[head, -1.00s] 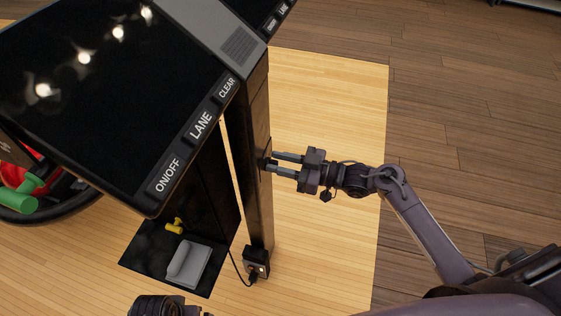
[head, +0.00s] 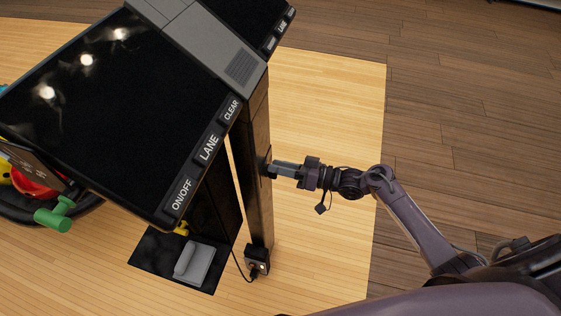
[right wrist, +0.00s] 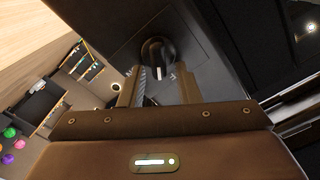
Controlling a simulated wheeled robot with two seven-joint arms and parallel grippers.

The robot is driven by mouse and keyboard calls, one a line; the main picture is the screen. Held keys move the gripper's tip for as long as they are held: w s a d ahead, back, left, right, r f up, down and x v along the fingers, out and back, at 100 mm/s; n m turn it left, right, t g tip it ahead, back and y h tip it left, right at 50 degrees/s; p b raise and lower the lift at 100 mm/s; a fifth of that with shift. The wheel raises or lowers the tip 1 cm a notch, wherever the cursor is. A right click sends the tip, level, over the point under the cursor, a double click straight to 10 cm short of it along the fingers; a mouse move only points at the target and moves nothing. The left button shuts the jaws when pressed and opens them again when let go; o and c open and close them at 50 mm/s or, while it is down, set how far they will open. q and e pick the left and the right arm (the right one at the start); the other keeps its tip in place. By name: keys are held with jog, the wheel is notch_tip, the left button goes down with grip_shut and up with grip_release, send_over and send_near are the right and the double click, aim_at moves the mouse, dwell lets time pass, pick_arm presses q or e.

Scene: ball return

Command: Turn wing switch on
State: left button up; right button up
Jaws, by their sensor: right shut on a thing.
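The wing switch (right wrist: 157,50) is a dark round knob with a white mark, on a plate on the side of the black post (head: 257,205). My right gripper (head: 273,170) reaches it from the right in the head view, level and partway up the post. In the right wrist view my right gripper (right wrist: 160,74) has a finger on each side of the knob and is shut on it. In the head view the fingers line up and hide the knob. My left gripper is not in view.
A large dark screen (head: 115,105) with ON/OFF, LANE and CLEAR labels overhangs left of the post. A socket box (head: 257,260) with a cable sits at its foot. A grey block (head: 196,262) lies on a black base plate. Floor right of the post is clear.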

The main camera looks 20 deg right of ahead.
pick_arm(q)
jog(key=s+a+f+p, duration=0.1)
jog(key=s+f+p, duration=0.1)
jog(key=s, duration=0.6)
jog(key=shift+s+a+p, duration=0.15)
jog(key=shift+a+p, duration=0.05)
jog(key=shift+p, duration=0.65)
pick_arm(e)
jog(key=shift+w+d+f+m, duration=0.1)
jog(key=shift+f+m, duration=0.15)
jog(key=shift+m, duration=1.6)
jog(key=shift+w+d+f+m, duration=0.1)
jog(key=shift+f+m, duration=0.1)
jog(key=shift+m, duration=1.6)
jog(key=shift+w+d+f+m, duration=0.1)
jog(key=shift+f+m, duration=0.15)
jog(key=shift+m, duration=1.6)
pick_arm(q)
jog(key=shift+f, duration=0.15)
pick_arm(e)
jog(key=o, duration=0.6)
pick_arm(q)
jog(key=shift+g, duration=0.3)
